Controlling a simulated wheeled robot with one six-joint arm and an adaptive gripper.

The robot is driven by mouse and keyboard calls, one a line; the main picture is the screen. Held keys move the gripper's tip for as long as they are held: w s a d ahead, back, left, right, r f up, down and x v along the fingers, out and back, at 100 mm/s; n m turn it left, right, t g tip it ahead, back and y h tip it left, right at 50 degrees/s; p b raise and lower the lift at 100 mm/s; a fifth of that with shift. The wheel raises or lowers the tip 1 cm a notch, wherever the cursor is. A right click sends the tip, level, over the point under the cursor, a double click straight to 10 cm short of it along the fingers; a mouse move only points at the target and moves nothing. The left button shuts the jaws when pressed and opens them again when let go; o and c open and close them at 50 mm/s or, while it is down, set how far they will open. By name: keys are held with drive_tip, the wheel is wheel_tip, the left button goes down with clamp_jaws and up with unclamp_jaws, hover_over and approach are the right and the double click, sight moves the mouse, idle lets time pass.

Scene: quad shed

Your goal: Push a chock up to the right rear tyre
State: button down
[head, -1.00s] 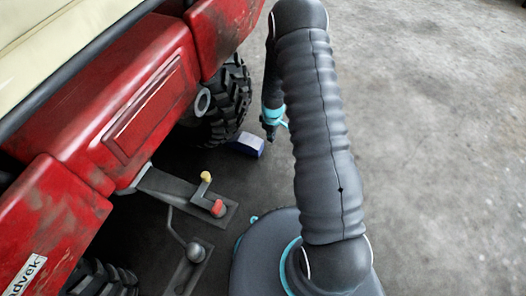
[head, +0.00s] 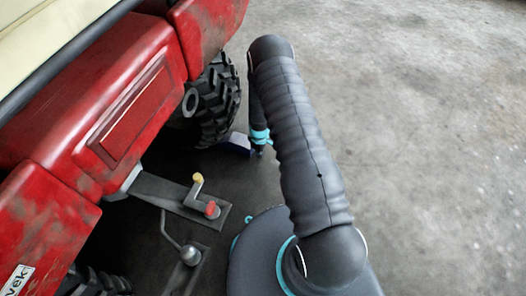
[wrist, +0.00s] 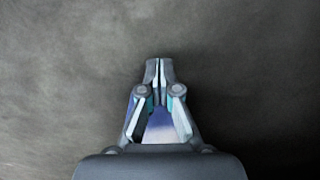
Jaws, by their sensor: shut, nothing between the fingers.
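The blue chock with a pale face (head: 238,142) lies on the floor at the foot of the black knobbly far tyre (head: 217,103). Whether it touches the tyre cannot be told. My gripper (head: 258,151) points down at the chock's right end in the head view and covers part of it. In the wrist view my gripper (wrist: 158,68) has its fingertips together and holds nothing. Part of the chock (wrist: 162,126) shows between the finger links there, below the fingers. Whether the gripper touches the chock is unclear.
The red quad body (head: 110,120) overhangs the left side. A footplate with yellow and red-tipped levers (head: 180,193) sticks out low beside it. Another tyre (head: 92,281) shows at bottom left. The concrete floor (head: 430,130) to the right is clear.

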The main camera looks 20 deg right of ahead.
sight(253, 154)
drive_tip(key=shift+w+a, duration=0.75)
drive_tip(key=shift+a, duration=0.1)
drive_tip(key=shift+w+a+f+b, duration=0.15)
drive_tip(key=shift+w+a+b, duration=0.4)
drive_tip(key=shift+b, duration=0.25)
drive_tip(key=shift+w+a+r, duration=0.2)
drive_tip(key=shift+a, duration=0.05)
drive_tip(key=shift+s+d, duration=0.35)
drive_tip(key=shift+d, duration=0.05)
drive_tip(key=shift+s+d, duration=1.05)
drive_tip(key=shift+d, duration=0.05)
wheel_tip(253, 154, up, 10)
drive_tip(key=p, duration=0.1)
